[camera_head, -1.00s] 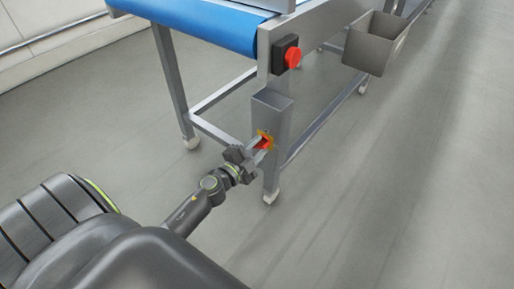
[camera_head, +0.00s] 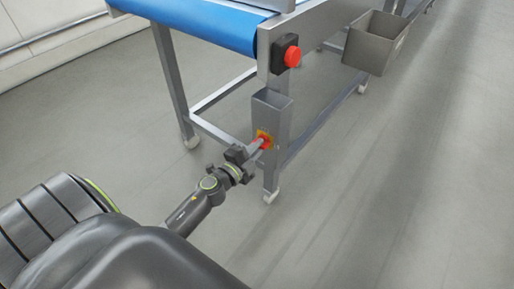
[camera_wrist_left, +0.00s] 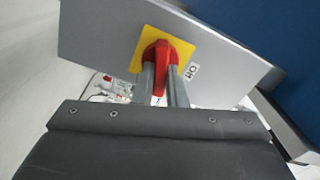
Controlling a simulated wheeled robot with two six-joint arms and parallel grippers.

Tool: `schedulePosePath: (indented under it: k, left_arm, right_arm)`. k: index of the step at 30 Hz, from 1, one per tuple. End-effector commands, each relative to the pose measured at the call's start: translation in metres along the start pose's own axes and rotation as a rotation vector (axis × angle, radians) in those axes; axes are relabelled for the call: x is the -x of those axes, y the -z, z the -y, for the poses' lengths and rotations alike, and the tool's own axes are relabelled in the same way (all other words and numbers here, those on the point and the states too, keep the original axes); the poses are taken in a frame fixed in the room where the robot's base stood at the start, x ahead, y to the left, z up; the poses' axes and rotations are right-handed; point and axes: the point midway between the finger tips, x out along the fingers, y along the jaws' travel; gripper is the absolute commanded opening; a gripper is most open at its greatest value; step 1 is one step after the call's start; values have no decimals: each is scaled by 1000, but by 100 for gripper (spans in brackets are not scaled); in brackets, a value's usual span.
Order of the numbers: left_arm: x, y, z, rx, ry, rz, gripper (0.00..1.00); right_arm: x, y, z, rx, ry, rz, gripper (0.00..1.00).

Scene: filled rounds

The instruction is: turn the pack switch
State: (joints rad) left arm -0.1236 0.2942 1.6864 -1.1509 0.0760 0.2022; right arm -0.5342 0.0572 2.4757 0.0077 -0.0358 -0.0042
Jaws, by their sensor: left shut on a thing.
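The pack switch is a red knob (camera_wrist_left: 160,54) on a yellow plate (camera_wrist_left: 143,40), fixed to the grey box on the conveyor's leg. In the head view the red knob (camera_head: 266,143) sits low on that box, partly hidden by my gripper. My left gripper (camera_head: 260,145) reaches it from the lower left. In the left wrist view its two fingers (camera_wrist_left: 161,72) stand on either side of the knob and are shut on it. The knob points roughly along the picture's vertical there. A small white label with dark letters (camera_wrist_left: 191,72) sits beside the plate.
A red push button (camera_head: 292,57) on a black base is above the switch on the conveyor frame. The blue belt (camera_head: 200,24) runs at the upper left. A grey bin (camera_head: 375,45) hangs at the upper right. The floor around the leg is clear.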

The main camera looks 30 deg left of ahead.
Motion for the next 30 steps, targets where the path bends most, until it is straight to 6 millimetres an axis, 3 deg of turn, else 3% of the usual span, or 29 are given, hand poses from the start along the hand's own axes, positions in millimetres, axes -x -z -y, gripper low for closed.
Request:
schedulePosePath:
  k: [15,30]
  left_arm:
    - [0,0,-2,-299,-2,0,0]
    - [0,-1,-3,-347,-2,1,0]
  right_arm:
    - [-1,11,1,9,1,-65,36]
    - [-1,13,1,10,1,-73,36]
